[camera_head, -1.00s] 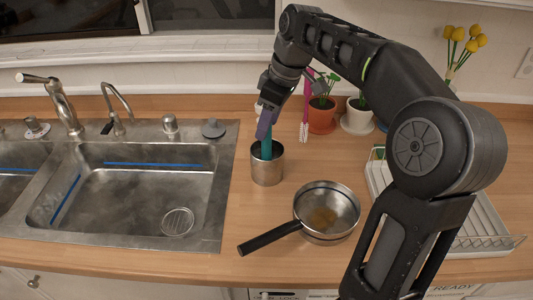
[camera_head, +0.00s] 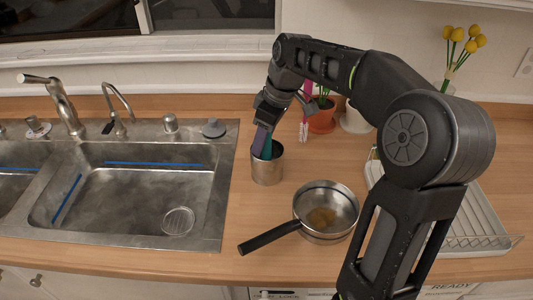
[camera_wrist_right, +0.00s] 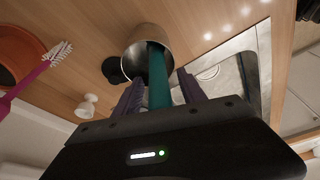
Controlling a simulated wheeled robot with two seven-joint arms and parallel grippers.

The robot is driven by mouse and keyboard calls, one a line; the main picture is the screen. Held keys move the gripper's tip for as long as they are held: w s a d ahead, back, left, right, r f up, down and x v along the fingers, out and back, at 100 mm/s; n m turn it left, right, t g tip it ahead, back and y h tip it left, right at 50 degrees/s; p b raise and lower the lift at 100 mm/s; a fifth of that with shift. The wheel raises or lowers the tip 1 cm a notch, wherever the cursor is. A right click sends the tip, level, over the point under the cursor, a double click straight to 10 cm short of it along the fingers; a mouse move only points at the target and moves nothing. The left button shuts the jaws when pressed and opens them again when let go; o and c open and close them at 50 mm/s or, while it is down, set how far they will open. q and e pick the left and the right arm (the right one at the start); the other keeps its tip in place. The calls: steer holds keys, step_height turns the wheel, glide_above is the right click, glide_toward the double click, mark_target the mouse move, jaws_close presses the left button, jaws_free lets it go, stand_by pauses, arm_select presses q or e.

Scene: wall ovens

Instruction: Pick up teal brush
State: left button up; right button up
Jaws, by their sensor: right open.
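The teal brush (camera_head: 267,149) stands in a metal cup (camera_head: 267,172) on the counter right of the sink. Its handle sticks up out of the cup. In the right wrist view the teal handle (camera_wrist_right: 158,72) runs from the cup (camera_wrist_right: 148,38) back between my two purple fingers. My right gripper (camera_head: 262,143) comes down over the cup from above. Its jaws are open, one finger on each side of the handle with gaps showing. The brush's lower end is hidden inside the cup. My left gripper is not in view.
A pan (camera_head: 325,207) with a black handle sits in front of the cup, and a dish rack (camera_head: 470,228) stands to the right. A pink brush (camera_head: 304,125) and potted plants are behind. The sink (camera_head: 140,190) lies left. Bare counter surrounds the cup.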

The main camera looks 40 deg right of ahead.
steer(key=shift+c, duration=0.2)
jaws_close()
stand_by(0.6)
step_height(320, 180, up, 9)
steer(key=shift+f, duration=0.1)
step_height(320, 180, up, 9)
steer(key=p, duration=0.8)
stand_by(0.3)
